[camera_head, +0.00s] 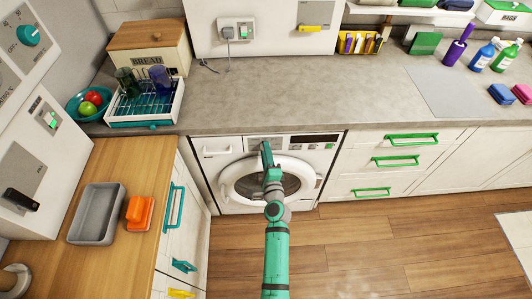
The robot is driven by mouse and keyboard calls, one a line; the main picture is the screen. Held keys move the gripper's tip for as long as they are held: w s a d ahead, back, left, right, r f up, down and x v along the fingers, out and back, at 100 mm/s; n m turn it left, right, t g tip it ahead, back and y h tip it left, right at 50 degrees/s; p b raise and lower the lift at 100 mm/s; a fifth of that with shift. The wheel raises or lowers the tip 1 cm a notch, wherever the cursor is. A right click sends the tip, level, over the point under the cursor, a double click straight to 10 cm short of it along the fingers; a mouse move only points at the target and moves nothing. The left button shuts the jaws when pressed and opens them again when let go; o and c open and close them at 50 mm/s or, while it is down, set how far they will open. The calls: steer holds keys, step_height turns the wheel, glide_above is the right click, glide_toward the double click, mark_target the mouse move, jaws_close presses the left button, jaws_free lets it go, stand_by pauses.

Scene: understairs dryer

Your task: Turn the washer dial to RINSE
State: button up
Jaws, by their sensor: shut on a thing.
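The white washer (226,190) stands under the grey counter with its round door facing me. Its control panel (308,140) runs along the top of its front, with a dark display at the right. My gripper (266,150) reaches up to the panel's left-middle part, in front of the door's upper edge. The washer dial is hidden behind my gripper, so its pointer and the RINSE mark cannot be read. My gripper is shut at the panel where the dial is hidden.
Drawers with green handles (411,138) are right of the washer. A wooden counter (121,168) with a grey tray (97,240) and orange sponge (140,211) is at the left. A dish rack (148,123) stands on the grey counter. The wooden floor (400,245) is clear.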

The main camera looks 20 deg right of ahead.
steer(key=shift+n+g, duration=0.3)
steer(key=shift+n, duration=1.7)
steer(key=o, duration=1.1)
steer(key=shift+c, duration=0.2)
steer(key=shift+s, duration=0.1)
steer(key=f+v, duration=0.1)
steer(key=v, duration=0.9)
steer(key=shift+s+a+r, duration=0.2)
steer(key=shift+s+r, duration=0.1)
steer(key=shift+r, duration=0.15)
steer(key=shift+s, duration=0.1)
